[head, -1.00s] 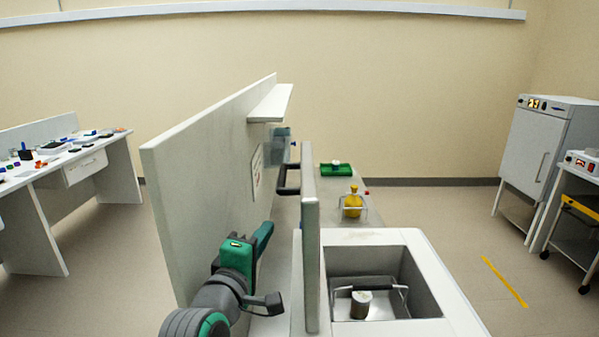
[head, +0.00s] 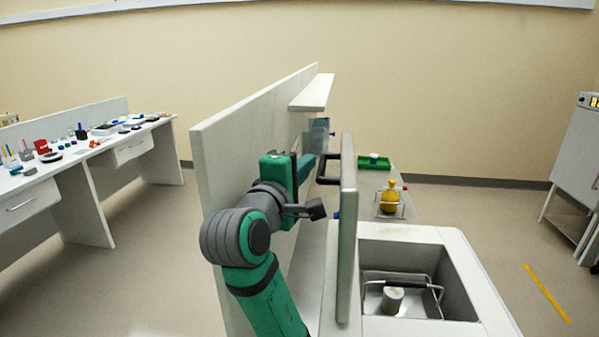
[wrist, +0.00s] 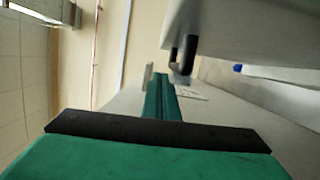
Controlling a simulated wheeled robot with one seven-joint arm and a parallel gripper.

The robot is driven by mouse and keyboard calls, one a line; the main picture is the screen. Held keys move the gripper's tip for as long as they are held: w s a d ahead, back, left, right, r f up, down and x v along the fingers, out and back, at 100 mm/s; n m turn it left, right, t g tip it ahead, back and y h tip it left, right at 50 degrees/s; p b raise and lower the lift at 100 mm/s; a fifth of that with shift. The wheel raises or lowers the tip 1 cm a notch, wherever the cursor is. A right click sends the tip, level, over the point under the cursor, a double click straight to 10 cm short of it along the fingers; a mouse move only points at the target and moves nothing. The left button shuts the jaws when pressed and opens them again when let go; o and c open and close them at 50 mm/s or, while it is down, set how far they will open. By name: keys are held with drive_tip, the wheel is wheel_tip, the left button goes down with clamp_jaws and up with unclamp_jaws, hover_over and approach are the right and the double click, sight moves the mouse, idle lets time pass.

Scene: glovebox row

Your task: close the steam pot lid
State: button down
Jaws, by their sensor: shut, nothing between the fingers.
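The steam pot (head: 450,250) is a white box with a deep metal well. Its lid (head: 348,235) stands upright along the well's left edge, so the pot is open. A dark bar handle (head: 328,169) sticks out from the lid's left face near its far end. My gripper (head: 306,166) is left of the lid, between it and the tall panel, close to the handle but apparently apart from it. In the wrist view the shut green fingers (wrist: 160,95) point toward the handle (wrist: 184,55), below the lid (wrist: 235,28). Nothing is held.
A tall grey panel (head: 255,150) with a shelf (head: 313,92) stands close left of my arm. Inside the well are a wire-handled basket (head: 437,290) and a pale cylinder (head: 392,299). A yellow flask (head: 390,200) and green tray (head: 375,162) stand beyond the pot.

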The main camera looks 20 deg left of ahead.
sight(322, 167)
drive_tip(key=w, duration=0.1)
drive_tip(key=w+d, duration=0.1)
drive_tip(key=w, duration=0.1)
drive_tip(key=w+d, duration=0.1)
drive_tip(key=shift+w, duration=0.15)
drive_tip(key=shift+w+d, duration=0.2)
drive_tip(key=shift+d, duration=0.65)
drive_tip(key=shift+w, duration=0.1)
